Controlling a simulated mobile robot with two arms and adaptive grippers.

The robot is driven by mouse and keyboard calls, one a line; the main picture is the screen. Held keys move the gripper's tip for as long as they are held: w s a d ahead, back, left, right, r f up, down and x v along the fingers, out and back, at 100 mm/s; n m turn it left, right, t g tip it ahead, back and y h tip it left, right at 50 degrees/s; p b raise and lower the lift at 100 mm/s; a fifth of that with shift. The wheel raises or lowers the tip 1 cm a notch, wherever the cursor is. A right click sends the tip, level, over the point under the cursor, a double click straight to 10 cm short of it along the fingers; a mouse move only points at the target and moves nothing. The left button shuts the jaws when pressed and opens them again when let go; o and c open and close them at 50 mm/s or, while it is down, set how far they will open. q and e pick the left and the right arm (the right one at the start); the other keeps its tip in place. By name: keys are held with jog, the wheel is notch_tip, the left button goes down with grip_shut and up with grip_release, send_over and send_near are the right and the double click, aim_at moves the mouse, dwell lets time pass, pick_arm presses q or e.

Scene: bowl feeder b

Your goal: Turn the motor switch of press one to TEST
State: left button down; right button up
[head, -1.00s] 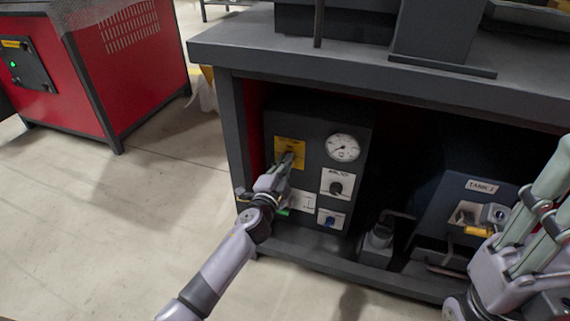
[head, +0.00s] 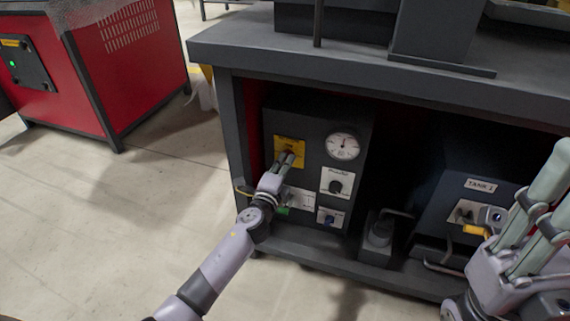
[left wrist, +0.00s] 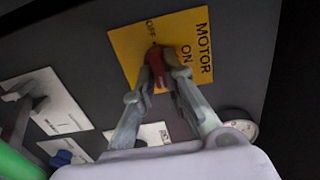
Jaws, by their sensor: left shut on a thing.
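The motor switch is a red knob (left wrist: 156,66) on a yellow plate (head: 289,147) on the dark control box under the bench. In the left wrist view the plate (left wrist: 190,28) reads MOTOR, ON and OFF; a TEST mark cannot be made out. My left gripper (head: 288,160) is at the plate, its two fingers closed on the red knob, as the left wrist view also shows (left wrist: 165,62). The fingers hide part of the knob, so its exact setting is unclear. My right gripper (head: 562,185) is at the right edge, fingers apart and empty, tips partly cut off.
A tank unit (head: 481,187) stands to the right. The bench top (head: 350,75) overhangs the box.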

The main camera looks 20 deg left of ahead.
pick_arm(q)
jog(key=shift+d, duration=0.1)
jog(key=c, duration=1.6)
grip_release()
jog(key=shift+c, duration=0.2)
jog(key=s, duration=1.2)
jog(key=shift+a, duration=0.25)
